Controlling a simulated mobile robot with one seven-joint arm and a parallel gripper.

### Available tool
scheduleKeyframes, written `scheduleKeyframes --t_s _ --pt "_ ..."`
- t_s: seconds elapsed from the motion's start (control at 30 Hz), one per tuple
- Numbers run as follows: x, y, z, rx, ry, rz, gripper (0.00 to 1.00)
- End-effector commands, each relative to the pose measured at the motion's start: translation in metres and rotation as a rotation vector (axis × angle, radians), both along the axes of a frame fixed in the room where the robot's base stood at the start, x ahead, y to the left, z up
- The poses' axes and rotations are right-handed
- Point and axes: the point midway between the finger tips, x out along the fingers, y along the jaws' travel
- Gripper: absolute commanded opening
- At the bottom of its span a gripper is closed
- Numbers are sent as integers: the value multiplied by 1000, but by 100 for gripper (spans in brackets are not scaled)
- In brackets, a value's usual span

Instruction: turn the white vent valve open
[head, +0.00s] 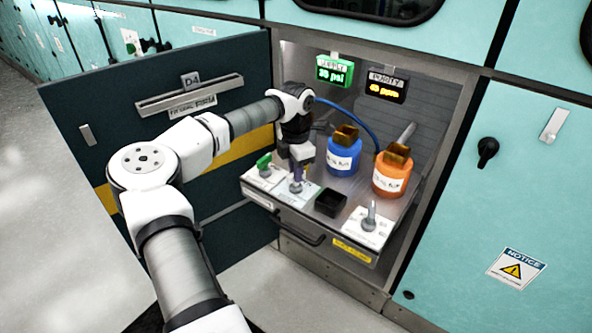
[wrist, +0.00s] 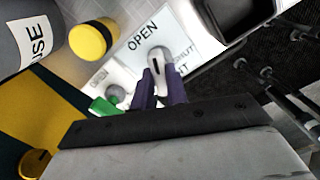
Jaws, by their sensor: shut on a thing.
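The white vent valve (wrist: 158,58) shows in the wrist view with its pale handle between my two purple fingertips. Its plate (wrist: 138,48) reads OPEN to the left of the handle and, partly hidden, SHUT to the right. My gripper (wrist: 161,88) is shut on the handle. In the head view my gripper (head: 296,178) reaches down onto the middle valve of the pull-out shelf. I cannot tell exactly which mark the handle points at.
A green-handled valve (head: 264,163) stands close on the left. A grey-handled valve (head: 370,217) is on the right, past a black open box (head: 330,204). A blue bottle (head: 343,158) and an orange bottle (head: 391,180) stand behind. The open cabinet door (head: 100,130) is on the left.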

Motion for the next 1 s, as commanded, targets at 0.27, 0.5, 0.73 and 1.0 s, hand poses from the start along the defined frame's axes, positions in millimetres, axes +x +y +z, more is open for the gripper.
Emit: scheduleKeyframes --t_s 0.27,0.5,0.73,1.0 --pt "0 1 1 2 -2 237 0" --pt "0 1 1 3 -1 385 0" --pt "0 1 1 3 -1 463 0" --pt "0 1 1 1 0 488 0"
